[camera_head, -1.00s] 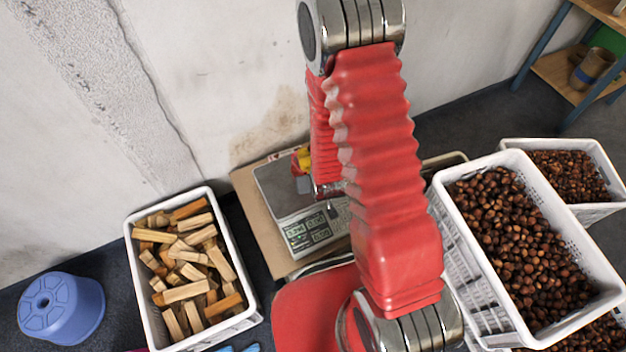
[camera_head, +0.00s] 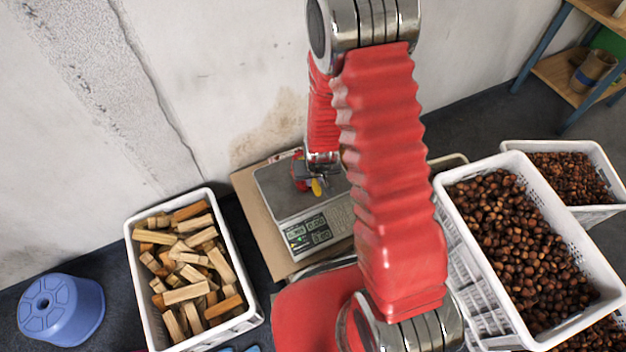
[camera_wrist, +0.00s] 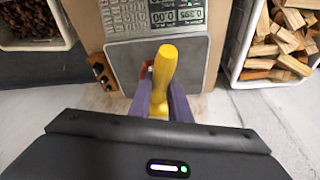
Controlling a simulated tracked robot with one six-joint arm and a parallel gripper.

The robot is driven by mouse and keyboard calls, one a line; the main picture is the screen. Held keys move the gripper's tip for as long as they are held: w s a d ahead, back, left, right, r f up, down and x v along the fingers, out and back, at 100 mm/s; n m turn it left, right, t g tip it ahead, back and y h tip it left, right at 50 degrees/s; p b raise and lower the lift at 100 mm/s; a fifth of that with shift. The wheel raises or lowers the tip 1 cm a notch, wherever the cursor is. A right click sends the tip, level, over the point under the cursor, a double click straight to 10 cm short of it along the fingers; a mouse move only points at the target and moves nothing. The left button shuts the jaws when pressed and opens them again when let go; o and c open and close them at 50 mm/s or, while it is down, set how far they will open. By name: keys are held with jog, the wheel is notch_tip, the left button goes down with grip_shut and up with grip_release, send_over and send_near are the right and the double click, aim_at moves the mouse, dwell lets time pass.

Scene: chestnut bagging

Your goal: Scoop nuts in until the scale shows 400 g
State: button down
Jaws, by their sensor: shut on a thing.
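The scale (camera_head: 275,185), with a grey plate and keypad, stands on a brown board; it also shows in the wrist view (camera_wrist: 195,60). My gripper (camera_wrist: 160,108) is shut on a yellow handle (camera_wrist: 163,75), likely the scoop's, over the scale plate. The handle also shows in the head view (camera_head: 317,187). A red part (camera_head: 297,172) is beside it, partly hidden by my gripper. The scoop's bowl and any nuts in it are hidden. Chestnuts (camera_head: 520,240) fill a white crate (camera_head: 447,205) at right. No bag is clearly seen.
A white crate of wood blocks (camera_head: 133,265) stands left of the scale. A blue stool (camera_head: 60,305) is at far left. Another nut crate (camera_head: 590,152) and a shelf (camera_head: 560,72) are at the right. The wall is close behind the scale.

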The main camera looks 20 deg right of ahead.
jog(key=shift+w+a+r+g, duration=0.2)
jog(key=shift+w+r+g, duration=0.05)
jog(key=shift+r+g, duration=0.05)
jog(key=shift+w+d+r+g, duration=0.3)
jog(key=shift+r+g, duration=0.2)
jog(key=shift+r, duration=0.05)
jog(key=shift+w+r+g, duration=0.2)
jog(key=shift+r+g, duration=0.2)
jog(key=shift+r, duration=0.05)
jog(key=shift+w+r+g, duration=0.95)
jog(key=shift+r+g, duration=0.1)
jog(key=shift+g, duration=0.15)
jog(key=shift+w+r+g, duration=0.5)
jog(key=shift+w+g, duration=0.15)
jog(key=shift+g, duration=0.05)
jog(key=shift+s, duration=0.15)
